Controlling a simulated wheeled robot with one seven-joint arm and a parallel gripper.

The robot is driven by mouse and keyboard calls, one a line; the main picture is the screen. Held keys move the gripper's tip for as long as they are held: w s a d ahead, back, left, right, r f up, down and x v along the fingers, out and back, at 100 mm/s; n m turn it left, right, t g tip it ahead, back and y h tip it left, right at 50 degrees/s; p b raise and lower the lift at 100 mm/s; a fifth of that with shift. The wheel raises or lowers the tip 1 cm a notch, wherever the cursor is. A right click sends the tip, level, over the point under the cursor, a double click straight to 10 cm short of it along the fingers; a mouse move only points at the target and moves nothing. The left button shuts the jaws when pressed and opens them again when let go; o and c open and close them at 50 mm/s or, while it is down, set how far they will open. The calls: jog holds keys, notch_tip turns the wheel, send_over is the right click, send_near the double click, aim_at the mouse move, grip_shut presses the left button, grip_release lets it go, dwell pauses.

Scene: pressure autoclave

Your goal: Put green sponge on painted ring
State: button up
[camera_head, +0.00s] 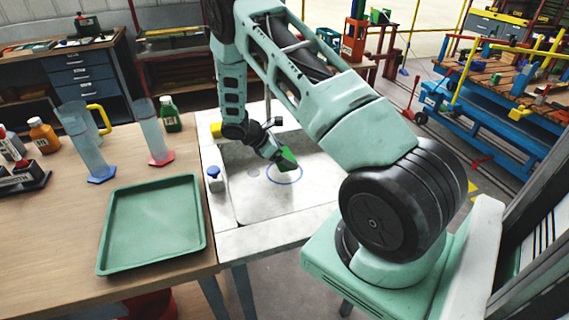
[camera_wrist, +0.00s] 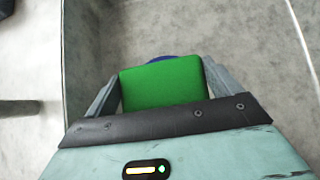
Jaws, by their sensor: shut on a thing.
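The green sponge (camera_head: 287,157) is held in my gripper (camera_head: 279,157) over the pale work surface. In the wrist view the green sponge (camera_wrist: 162,83) sits between the two fingers of my gripper (camera_wrist: 160,85), which are shut on its sides. The painted ring (camera_head: 285,173) is a thin blue outline on the pale surface, just below and around the sponge in the head view. A bit of blue ring (camera_wrist: 173,58) shows past the sponge's far edge in the wrist view; the sponge hides the rest. I cannot tell exactly how high the sponge is above the surface.
A blue-topped small container (camera_head: 215,178) stands left of the ring, and a yellow block (camera_head: 216,130) is behind it. A green tray (camera_head: 153,222), cylinders and bottles stand on the wooden table at left. The pale surface around the ring is clear.

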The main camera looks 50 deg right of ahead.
jog(key=shift+f, duration=2.2)
jog(key=o, duration=0.8)
jog(key=shift+c, duration=0.2)
jog(key=shift+a+r, duration=0.1)
jog(key=shift+a, duration=0.05)
jog(key=b+v, duration=0.2)
jog(key=v, duration=1)
jog(key=s+a+r+t+y, duration=0.1)
jog(key=a+r, duration=0.1)
jog(key=a, duration=0.4)
jog(key=s+a+r+m+y, duration=0.1)
jog(key=a+r, duration=0.1)
jog(key=a, duration=0.3)
jog(key=s+a+r+t+y, duration=0.1)
jog(key=a+r, duration=0.2)
jog(key=a, duration=0.3)
jog(key=s+a+r+m+t+y, duration=0.1)
jog(key=s+a+r, duration=0.3)
jog(key=s+a, duration=0.6)
jog(key=s+a+r+m+t+y, duration=0.1)
jog(key=s+a+r+y, duration=0.3)
jog(key=s+a, duration=0.5)
jog(key=s+r+m, duration=0.1)
jog(key=s, duration=0.4)
jog(key=shift+s+a+t, duration=0.2)
jog(key=shift+a+t, duration=0.2)
